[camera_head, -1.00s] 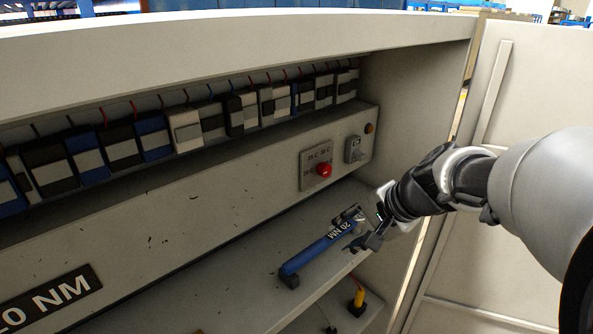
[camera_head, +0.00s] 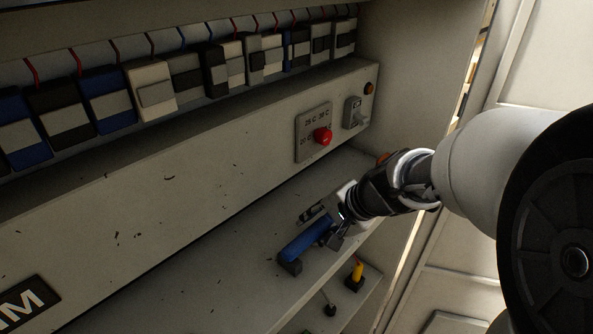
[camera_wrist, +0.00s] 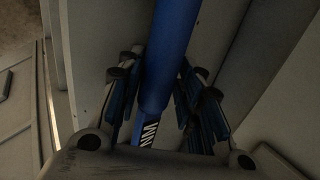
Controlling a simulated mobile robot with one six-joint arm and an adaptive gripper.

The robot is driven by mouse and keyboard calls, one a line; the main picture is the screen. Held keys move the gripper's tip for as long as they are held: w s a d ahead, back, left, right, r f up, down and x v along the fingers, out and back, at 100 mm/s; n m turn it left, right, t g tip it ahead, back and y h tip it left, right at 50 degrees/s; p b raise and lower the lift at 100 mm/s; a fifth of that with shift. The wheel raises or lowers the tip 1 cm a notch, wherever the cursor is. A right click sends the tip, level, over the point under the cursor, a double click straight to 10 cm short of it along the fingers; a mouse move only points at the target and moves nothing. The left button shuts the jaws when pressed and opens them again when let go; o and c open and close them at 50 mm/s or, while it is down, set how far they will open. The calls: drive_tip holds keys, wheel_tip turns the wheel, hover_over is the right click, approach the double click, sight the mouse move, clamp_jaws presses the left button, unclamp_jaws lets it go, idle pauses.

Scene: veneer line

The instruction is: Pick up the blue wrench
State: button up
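In the wrist view the blue wrench (camera_wrist: 169,48) runs between the two fingers, with part of white lettering showing low down. My gripper (camera_head: 325,224) is at the wrench's far end, one finger to each side. In the wrist view my gripper (camera_wrist: 163,75) looks open, with gaps between the fingers and the wrench. The wrench's far end is hidden by my gripper.
A panel with a red button (camera_head: 323,136) and a switch (camera_head: 354,113) is on the wall behind. A row of modules (camera_head: 108,100) runs above. A yellow-handled item (camera_head: 357,271) stands on the lower shelf. The cabinet's side wall (camera_head: 420,100) is close to my arm.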

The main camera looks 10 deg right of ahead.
drive_tip(key=shift+w, duration=0.15)
drive_tip(key=shift+s+d+r, duration=0.2)
drive_tip(key=shift+s, duration=0.45)
drive_tip(key=shift+c, duration=0.5)
drive_tip(key=shift+s, duration=0.1)
drive_tip(key=shift+c, duration=0.7)
drive_tip(key=shift+w+a+f, duration=0.1)
drive_tip(key=shift+w+a, duration=0.05)
drive_tip(key=shift+w, duration=0.15)
drive_tip(key=shift+c, duration=1.3)
drive_tip(key=shift+s, duration=0.1)
clamp_jaws()
